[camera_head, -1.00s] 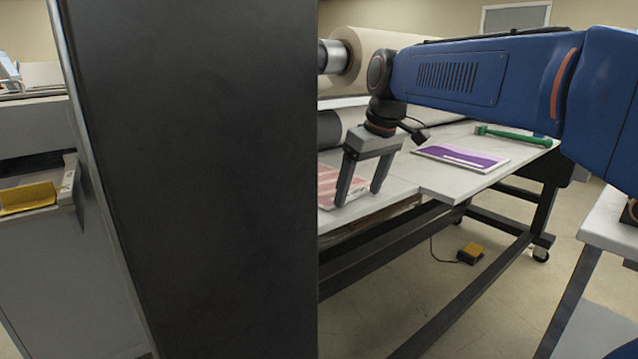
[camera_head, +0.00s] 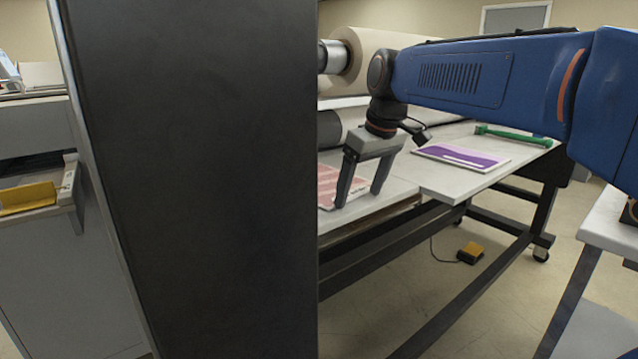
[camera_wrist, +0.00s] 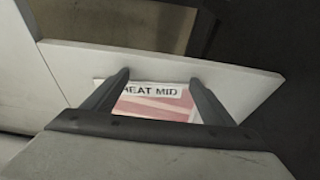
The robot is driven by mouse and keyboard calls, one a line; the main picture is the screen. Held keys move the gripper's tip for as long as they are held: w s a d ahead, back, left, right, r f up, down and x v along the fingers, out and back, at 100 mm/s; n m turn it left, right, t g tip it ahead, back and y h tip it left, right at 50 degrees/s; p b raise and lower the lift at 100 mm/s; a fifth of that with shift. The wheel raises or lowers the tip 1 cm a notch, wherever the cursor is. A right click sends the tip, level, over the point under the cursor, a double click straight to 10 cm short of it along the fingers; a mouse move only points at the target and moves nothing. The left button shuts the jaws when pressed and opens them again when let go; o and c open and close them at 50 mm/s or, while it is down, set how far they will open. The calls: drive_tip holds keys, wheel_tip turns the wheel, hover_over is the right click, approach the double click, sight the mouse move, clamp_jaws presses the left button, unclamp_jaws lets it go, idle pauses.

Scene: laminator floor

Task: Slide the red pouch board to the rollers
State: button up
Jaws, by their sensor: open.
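The red pouch board (camera_head: 327,184) lies flat on the pale table of the laminator, partly hidden by the dark column and my gripper. In the wrist view the board (camera_wrist: 155,104) shows red bands and a white label reading "HEAT MID", its start cut off by a finger. My gripper (camera_head: 357,200) is open and points down at the board's near edge. In the wrist view my gripper's fingers (camera_wrist: 158,78) frame the label from both sides; I cannot tell whether they touch the board. The rollers (camera_head: 330,128) lie behind the board, partly hidden by the column.
A purple board (camera_head: 460,157) lies to the right on the table (camera_head: 450,182). A green bar (camera_head: 513,135) lies beyond it. A big tan roll (camera_head: 375,52) is above the rollers. A dark column (camera_head: 195,180) blocks the left-middle. A yellow pedal (camera_head: 470,253) is on the floor.

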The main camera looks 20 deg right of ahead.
sight(346, 206)
drive_tip(key=shift+s+a, duration=0.35)
drive_tip(key=shift+a, duration=0.4)
drive_tip(key=shift+s+a, duration=0.3)
drive_tip(key=shift+a, duration=0.45)
